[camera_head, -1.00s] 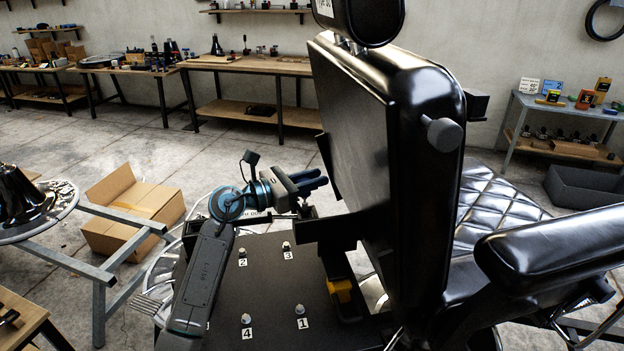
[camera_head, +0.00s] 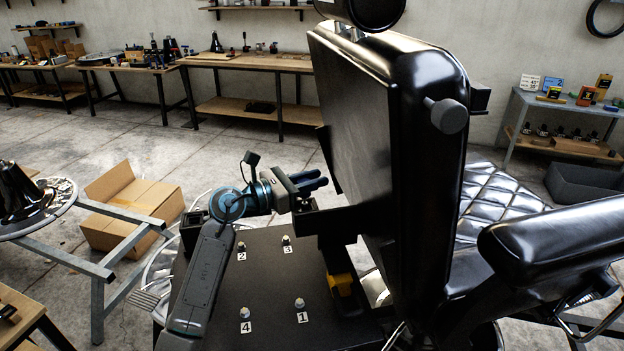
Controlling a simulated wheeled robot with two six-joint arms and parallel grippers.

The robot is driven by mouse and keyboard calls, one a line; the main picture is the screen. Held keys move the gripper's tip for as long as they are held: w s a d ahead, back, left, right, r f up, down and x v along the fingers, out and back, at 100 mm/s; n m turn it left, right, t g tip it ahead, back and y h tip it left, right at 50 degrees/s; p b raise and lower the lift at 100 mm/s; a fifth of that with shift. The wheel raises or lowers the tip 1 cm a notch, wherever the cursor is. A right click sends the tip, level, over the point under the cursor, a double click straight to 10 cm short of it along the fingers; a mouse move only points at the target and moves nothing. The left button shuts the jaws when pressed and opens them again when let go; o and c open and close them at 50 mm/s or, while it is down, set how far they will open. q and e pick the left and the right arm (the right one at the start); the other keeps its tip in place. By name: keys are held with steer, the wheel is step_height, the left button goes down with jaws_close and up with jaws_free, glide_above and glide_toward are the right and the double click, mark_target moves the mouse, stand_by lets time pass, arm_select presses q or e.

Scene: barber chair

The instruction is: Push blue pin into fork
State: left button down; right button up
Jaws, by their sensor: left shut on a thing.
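My left gripper (camera_head: 310,182) reaches in from the left, its fingers pointing right toward the lower back of the black chair backrest (camera_head: 362,135). Its fingers look nearly together; what they hold is too small to make out. A black bracket (camera_head: 345,222) joins the backrest just below and right of the fingers. I cannot make out the blue pin or the fork; they may be hidden by the gripper or the bracket. My right gripper does not show.
A dark plate (camera_head: 270,275) with several bolts labelled 1 to 4 lies below the arm. A yellow part (camera_head: 341,284) sits at its right. The black armrest (camera_head: 560,240) stands at right. A cardboard box (camera_head: 130,208) and metal-framed table (camera_head: 75,240) are at left.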

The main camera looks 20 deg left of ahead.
arm_select(q)
steer(key=shift+r+p, duration=0.8)
steer(key=shift+r, duration=0.2)
stand_by(1.3)
steer(key=shift+f+b, duration=0.55)
steer(key=shift+b, duration=0.05)
steer(key=shift+f+b, duration=0.9)
steer(key=shift+f, duration=0.25)
steer(key=shift+s+d+f, duration=0.1)
steer(key=shift+s+f, duration=0.05)
steer(key=shift+f, duration=0.1)
